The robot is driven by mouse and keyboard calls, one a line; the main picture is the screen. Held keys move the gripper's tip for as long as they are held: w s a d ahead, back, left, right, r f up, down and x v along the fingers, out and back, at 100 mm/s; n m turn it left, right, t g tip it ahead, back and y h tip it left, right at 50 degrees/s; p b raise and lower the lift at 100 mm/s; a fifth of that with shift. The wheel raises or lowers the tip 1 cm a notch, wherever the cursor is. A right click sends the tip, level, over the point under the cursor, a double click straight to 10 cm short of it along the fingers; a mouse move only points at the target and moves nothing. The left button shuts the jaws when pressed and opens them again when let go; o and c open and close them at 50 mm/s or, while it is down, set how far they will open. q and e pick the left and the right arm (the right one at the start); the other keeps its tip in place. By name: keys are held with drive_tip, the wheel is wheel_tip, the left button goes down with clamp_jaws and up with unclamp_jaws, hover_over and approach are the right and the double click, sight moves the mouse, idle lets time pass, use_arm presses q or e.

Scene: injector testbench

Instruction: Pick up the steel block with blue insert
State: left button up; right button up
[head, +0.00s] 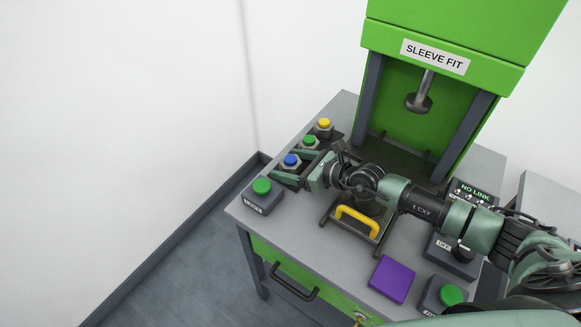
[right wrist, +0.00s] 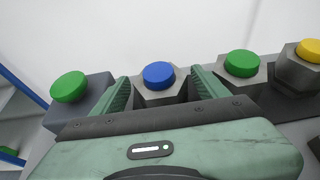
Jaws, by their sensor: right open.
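The steel block with blue insert (head: 291,162) stands upright on the left side of the bench, nearest the front in a row of three similar blocks. My right gripper (head: 286,169) is open, with its fingers reaching around this block. In the right wrist view the block (right wrist: 160,92) sits between the two green fingers, its blue top facing up. A small gap seems to show on each side; contact cannot be told. The lower part of the block is hidden by the gripper body. My left gripper is not in view.
A green-insert block (head: 310,141) and a yellow-insert block (head: 324,125) stand just behind. A box with a green button (head: 261,187) is close in front. The green press (head: 440,60), a yellow handle (head: 357,221) and a purple pad (head: 391,279) lie to the right.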

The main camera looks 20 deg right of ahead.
sight(282, 162)
drive_tip(key=shift+x, duration=1.55)
drive_tip(key=shift+d, duration=0.1)
clamp_jaws()
drive_tip(key=shift+r, duration=0.1)
drive_tip(key=shift+r, duration=0.1)
